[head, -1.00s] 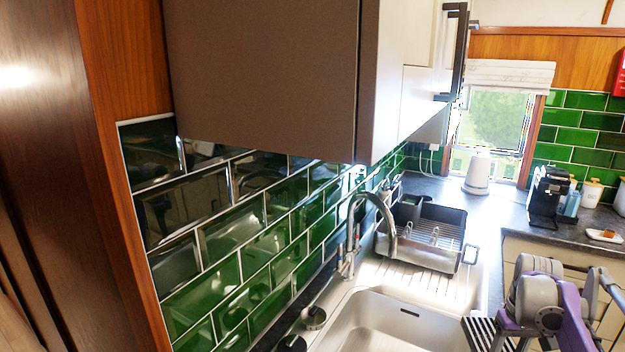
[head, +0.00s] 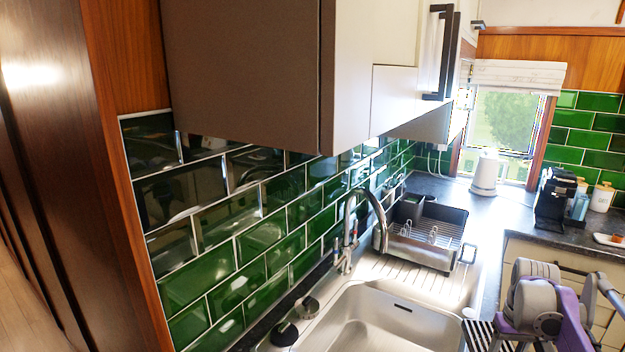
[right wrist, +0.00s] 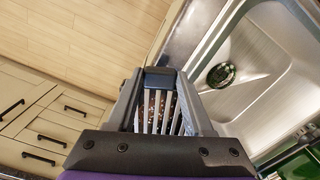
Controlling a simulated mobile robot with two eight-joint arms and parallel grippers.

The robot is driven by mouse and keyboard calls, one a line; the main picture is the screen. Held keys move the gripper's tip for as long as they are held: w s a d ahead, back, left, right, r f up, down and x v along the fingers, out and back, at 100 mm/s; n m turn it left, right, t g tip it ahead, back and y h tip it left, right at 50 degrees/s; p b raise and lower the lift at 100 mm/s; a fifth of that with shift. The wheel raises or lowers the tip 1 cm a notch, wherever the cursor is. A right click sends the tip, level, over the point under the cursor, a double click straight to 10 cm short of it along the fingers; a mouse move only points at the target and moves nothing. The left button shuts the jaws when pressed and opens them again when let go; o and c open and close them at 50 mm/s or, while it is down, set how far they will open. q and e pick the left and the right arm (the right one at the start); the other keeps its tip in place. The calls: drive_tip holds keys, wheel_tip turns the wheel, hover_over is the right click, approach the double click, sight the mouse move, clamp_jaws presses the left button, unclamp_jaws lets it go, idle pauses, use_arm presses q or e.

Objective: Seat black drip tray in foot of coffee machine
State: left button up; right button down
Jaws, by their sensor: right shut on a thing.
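The black drip tray, with pale slats, shows at the bottom right of the head view (head: 479,336). In the right wrist view its slats (right wrist: 158,118) lie between the fingers. My right gripper (right wrist: 160,88) is shut on it. It holds the tray in front of the counter, at the right of the sink; my arm hides part of it in the head view. The black coffee machine (head: 552,197) stands upright on the far counter at the right. Its foot is small and dark, so details cannot be told. The tray is well apart from it. My left gripper is not in view.
The sink (head: 375,322) and tap (head: 350,225) are at the lower middle. A dish rack (head: 425,235) stands behind. Bottles (head: 580,203), a small white dish (head: 608,240) and canisters are near the machine. A wall cabinet (head: 250,75) overhangs the left counter.

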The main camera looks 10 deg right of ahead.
drive_tip(key=w+a+f, duration=0.1)
drive_tip(key=w+a, duration=0.2)
drive_tip(key=a, duration=0.6)
drive_tip(key=w+a+f, duration=0.2)
drive_tip(key=w+a, duration=0.2)
drive_tip(key=a, duration=0.6)
drive_tip(key=w+a+f, duration=0.2)
drive_tip(key=w+a, duration=0.2)
drive_tip(key=a, duration=0.6)
drive_tip(key=shift+w+a, duration=0.15)
drive_tip(key=shift+w, duration=0.05)
